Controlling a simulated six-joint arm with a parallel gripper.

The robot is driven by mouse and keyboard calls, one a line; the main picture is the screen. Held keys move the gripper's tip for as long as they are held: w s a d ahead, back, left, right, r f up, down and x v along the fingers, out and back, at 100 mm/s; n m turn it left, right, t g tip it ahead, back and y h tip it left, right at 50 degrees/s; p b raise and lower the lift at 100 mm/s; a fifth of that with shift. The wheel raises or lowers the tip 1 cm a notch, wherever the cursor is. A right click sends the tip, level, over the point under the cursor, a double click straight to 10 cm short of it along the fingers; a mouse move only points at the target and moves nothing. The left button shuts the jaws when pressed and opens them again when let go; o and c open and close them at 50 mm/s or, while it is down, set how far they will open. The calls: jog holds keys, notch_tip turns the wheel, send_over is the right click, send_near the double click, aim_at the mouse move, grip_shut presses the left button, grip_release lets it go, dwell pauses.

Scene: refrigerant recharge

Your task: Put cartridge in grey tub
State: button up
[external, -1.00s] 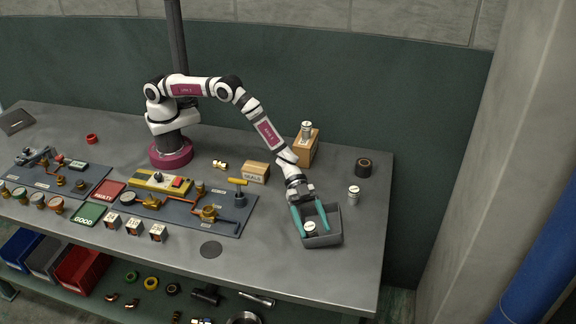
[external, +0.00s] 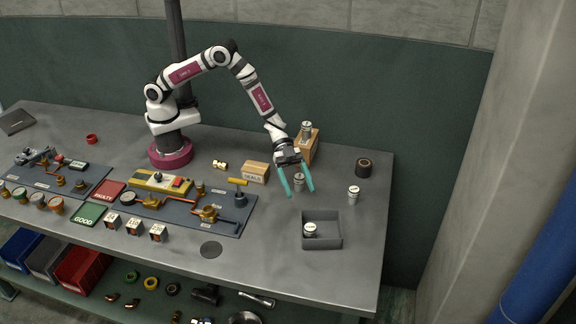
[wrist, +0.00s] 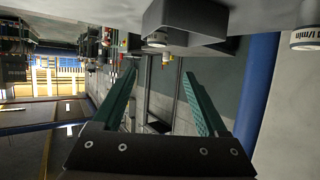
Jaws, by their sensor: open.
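The grey tub (external: 322,242) sits near the right front of the table. A white-topped cartridge (external: 309,230) stands inside it, at the left. The tub also shows at the top of the wrist view (wrist: 190,22). My gripper (external: 300,193) is open, its two teal fingers spread above the table behind the tub. Another small cartridge (external: 299,182) shows between the fingers in the external view; the fingers are not closed on it. A similar cartridge (external: 353,195) stands right of the gripper, and one (external: 306,131) stands on a wooden block.
The wooden block (external: 308,149) stands close behind my gripper. A dark ring-shaped part (external: 363,168) lies at the back right. A SEALS box (external: 256,172) and a blue-grey board with valves and pipes (external: 226,221) lie to the left. The table around the round dark disc (external: 211,249) is clear.

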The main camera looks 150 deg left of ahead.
jog(key=s+d+r+m+g+h, duration=0.25)
jog(key=d+r, duration=0.25)
jog(key=d, duration=0.6)
jog(key=s+d+r+m+g+h, duration=0.1)
jog(key=s+d+r+g+h, duration=0.3)
jog(key=d, duration=0.6)
jog(key=s+d+r+m+g, duration=0.2)
jog(key=s+d+r+g, duration=0.15)
jog(key=s+d, duration=0.45)
jog(key=s+d+g+y, duration=0.1)
jog(key=s+g+y, duration=0.2)
jog(key=s, duration=0.7)
jog(key=s+a+n+y, duration=0.2)
jog(key=s+a+y, duration=0.5)
jog(key=s, duration=0.6)
jog(key=shift+a+y, duration=0.35)
jog(key=shift+a, duration=0.2)
